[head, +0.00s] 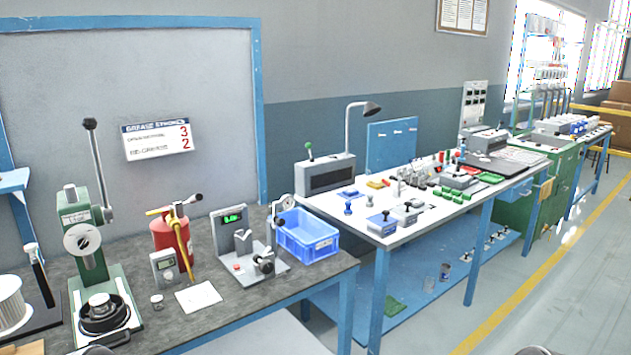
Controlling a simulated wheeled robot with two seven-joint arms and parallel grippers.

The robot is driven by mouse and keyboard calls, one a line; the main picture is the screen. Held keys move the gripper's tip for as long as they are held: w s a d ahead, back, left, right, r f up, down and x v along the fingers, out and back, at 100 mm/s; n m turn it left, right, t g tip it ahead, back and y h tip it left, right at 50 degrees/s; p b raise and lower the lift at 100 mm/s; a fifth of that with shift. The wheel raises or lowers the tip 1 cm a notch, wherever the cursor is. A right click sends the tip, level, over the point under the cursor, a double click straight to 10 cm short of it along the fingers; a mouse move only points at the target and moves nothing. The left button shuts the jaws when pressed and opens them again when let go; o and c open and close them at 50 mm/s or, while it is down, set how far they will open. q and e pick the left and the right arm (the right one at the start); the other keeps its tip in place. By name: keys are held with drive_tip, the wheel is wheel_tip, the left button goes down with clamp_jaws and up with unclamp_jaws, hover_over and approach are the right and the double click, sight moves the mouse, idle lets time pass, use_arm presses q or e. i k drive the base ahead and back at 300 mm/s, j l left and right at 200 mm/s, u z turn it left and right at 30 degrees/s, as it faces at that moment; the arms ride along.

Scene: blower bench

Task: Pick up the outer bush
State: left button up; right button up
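I cannot say for sure which part is the outer bush. A small metal cylinder (157,301) stands upright on the dark bench top (215,312), left of a white sheet (198,296). A dark round part with a light centre (103,314) sits on the base of the green lever press (85,240). A blue bin (306,238) stands at the bench's right end; its contents are too small to tell. Neither gripper is in view. Only rounded grey pieces, possibly mine, show at the bottom edge.
A red grease canister (172,243), a small grey meter (164,268) and a gauge fixture with a green display (235,240) stand on the bench. A white spool (12,303) is at the far left. A white-topped bench (385,232) with several fixtures stands to the right.

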sight(100, 304)
drive_tip(key=j+u, duration=0.1)
drive_tip(key=u, duration=1.15)
drive_tip(key=i+l, duration=0.05)
